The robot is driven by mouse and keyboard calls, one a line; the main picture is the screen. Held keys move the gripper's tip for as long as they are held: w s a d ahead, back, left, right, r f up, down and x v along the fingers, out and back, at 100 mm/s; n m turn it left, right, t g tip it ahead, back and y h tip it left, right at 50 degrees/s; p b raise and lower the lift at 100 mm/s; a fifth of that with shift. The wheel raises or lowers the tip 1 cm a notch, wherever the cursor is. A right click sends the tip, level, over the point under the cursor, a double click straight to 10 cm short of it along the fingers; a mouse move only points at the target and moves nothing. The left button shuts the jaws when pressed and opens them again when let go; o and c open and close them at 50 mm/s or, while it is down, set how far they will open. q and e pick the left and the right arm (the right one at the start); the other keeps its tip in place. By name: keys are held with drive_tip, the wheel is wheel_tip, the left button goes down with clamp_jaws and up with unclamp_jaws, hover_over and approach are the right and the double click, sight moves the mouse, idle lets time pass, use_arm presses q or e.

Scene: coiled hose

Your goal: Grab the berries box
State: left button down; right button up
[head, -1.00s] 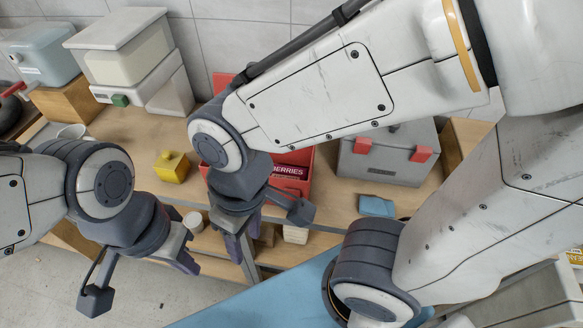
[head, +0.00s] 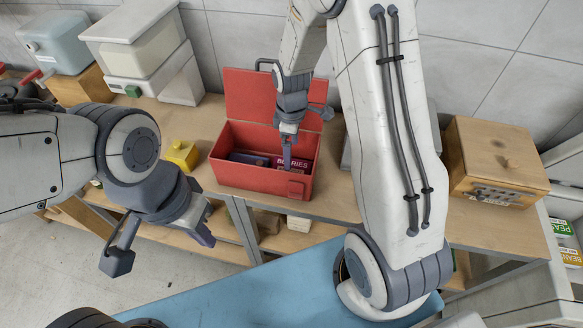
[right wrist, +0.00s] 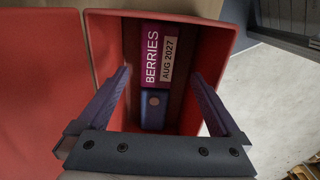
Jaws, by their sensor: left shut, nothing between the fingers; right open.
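The berries box (head: 300,164) is a small purple box with a "BERRIES AUG 2027" label. It lies inside an open red box (head: 232,178) on the wooden bench. In the right wrist view the berries box (right wrist: 150,38) lies below and between my fingers, towards the far end of the red box (right wrist: 110,60). My right gripper (head: 288,160) is open and points down into the red box; in the right wrist view its fingers (right wrist: 161,78) are apart with nothing between them. My left gripper (head: 206,236) is shut and empty, in front of the bench edge.
A blue object (right wrist: 153,115) lies beside the berries box in the red box. The red lid (head: 262,95) stands raised behind. A yellow object (head: 182,154) is left of the red box, a wooden box (head: 490,150) to the right. White bins (head: 150,50) stand at the back left.

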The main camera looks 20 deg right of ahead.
wheel_tip(320, 180, down, 3)
drive_tip(key=shift+f, duration=0.1)
drive_tip(key=shift+f+p, duration=0.45)
drive_tip(key=shift+p, duration=0.2)
wheel_tip(320, 180, down, 3)
drive_tip(key=shift+w+f+p, duration=0.1)
drive_tip(key=shift+p, duration=0.65)
drive_tip(key=shift+f, duration=0.65)
clamp_jaws()
drive_tip(key=shift+r, duration=0.2)
